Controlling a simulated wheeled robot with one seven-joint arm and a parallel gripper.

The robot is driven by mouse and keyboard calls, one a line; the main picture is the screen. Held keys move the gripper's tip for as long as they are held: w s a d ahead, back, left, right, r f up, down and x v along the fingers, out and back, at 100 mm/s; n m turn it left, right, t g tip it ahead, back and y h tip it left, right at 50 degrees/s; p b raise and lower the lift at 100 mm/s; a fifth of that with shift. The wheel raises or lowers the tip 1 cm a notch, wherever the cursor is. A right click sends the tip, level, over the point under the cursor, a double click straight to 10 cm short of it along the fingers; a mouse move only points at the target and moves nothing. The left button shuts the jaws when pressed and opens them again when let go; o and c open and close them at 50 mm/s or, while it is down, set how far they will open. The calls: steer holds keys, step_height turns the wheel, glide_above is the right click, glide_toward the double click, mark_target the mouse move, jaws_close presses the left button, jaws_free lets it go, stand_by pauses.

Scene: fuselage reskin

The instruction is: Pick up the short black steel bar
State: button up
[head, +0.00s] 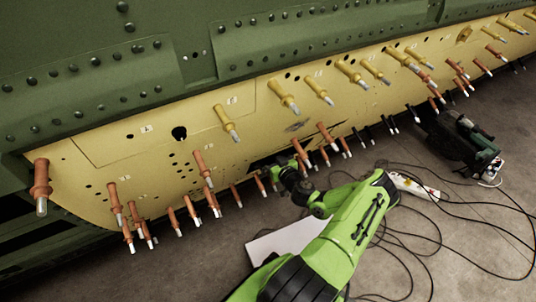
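I cannot make out the short black steel bar with certainty in the head view. My green arm reaches up from the bottom centre, and my gripper (286,174) is at the lower edge of the yellow fuselage panel (160,165). A dark patch (263,163) shows on the panel just behind the gripper; I cannot tell whether it is an opening or an object. The fingers are small, dark and partly hidden by the wrist, so their opening and anything between them cannot be seen.
Orange pins (325,137) and yellow pins (283,96) stick out of the panel around my gripper. A white sheet (290,241) lies on the floor under my arm. At right are a power strip (416,188), loose cables and a dark green machine (463,143).

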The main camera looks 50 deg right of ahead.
steer(key=c, duration=1.3)
steer(key=shift+r+p, duration=0.3)
steer(key=shift+r, duration=0.25)
steer(key=shift+c, duration=0.2)
steer(key=r+p, duration=0.1)
steer(key=s+r, duration=0.1)
steer(key=shift+a+r+p, duration=0.1)
steer(key=shift+r+p, duration=0.25)
steer(key=f+p+v, duration=0.2)
steer(key=p+v, duration=0.1)
steer(key=v, duration=1.3)
steer(key=shift+s+a+f, duration=0.15)
steer(key=shift+s+f, duration=0.2)
steer(key=shift+s, duration=0.25)
